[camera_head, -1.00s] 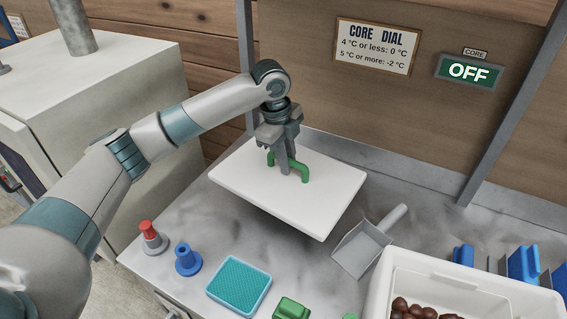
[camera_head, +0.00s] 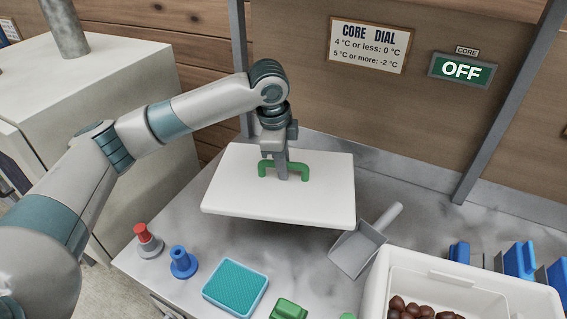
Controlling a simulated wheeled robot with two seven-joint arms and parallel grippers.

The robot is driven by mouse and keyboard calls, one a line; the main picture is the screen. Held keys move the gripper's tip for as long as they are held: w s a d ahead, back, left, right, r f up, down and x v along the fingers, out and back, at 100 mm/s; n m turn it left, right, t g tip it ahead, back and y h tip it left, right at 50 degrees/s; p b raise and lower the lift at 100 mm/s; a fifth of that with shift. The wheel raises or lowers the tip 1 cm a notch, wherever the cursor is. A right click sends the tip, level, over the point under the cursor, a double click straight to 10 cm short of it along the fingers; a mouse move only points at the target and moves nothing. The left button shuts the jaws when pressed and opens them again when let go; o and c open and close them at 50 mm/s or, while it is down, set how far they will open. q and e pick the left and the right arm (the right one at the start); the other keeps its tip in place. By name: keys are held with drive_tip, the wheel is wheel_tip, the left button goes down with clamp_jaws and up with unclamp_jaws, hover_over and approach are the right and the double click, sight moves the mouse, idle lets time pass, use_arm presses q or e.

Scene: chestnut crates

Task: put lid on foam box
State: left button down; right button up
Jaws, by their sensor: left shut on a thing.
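The white lid (camera_head: 240,193) with a green handle (camera_head: 303,170) is held above the metal counter, left of the foam box. My left gripper (camera_head: 281,176) is shut on the green handle from above. The white foam box (camera_head: 472,284) stands at the lower right, open at the top, with several brown chestnuts (camera_head: 420,309) inside. Its lower part is cut off by the picture edge. My right gripper does not show.
A grey scoop (camera_head: 362,246) lies between lid and box. A teal sponge-like block (camera_head: 235,287), a blue peg (camera_head: 183,262), a red-topped peg (camera_head: 147,240) and a green object (camera_head: 289,309) sit along the front. Blue-handled items (camera_head: 520,261) stand behind the box. A sign reads OFF (camera_head: 461,70).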

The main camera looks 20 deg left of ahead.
sight(260, 213)
use_arm(q)
drive_tip(key=s+n, duration=0.1)
drive_tip(key=n, duration=0.1)
drive_tip(key=s+r+n, duration=0.1)
drive_tip(key=s+n, duration=0.1)
drive_tip(key=s+n+y, duration=0.1)
drive_tip(key=s+n, duration=0.1)
drive_tip(key=shift+d+r+n, duration=0.25)
drive_tip(key=shift+r+n, duration=0.05)
drive_tip(key=s+n, duration=0.4)
drive_tip(key=n, duration=0.1)
drive_tip(key=s+a+n+y+b, duration=0.1)
drive_tip(key=s+n, duration=0.1)
drive_tip(key=shift+a+r+n, duration=0.1)
drive_tip(key=shift+r+n, duration=0.3)
drive_tip(key=shift+s+a+n+g, duration=0.3)
drive_tip(key=shift+s+n, duration=0.4)
drive_tip(key=shift+n, duration=0.3)
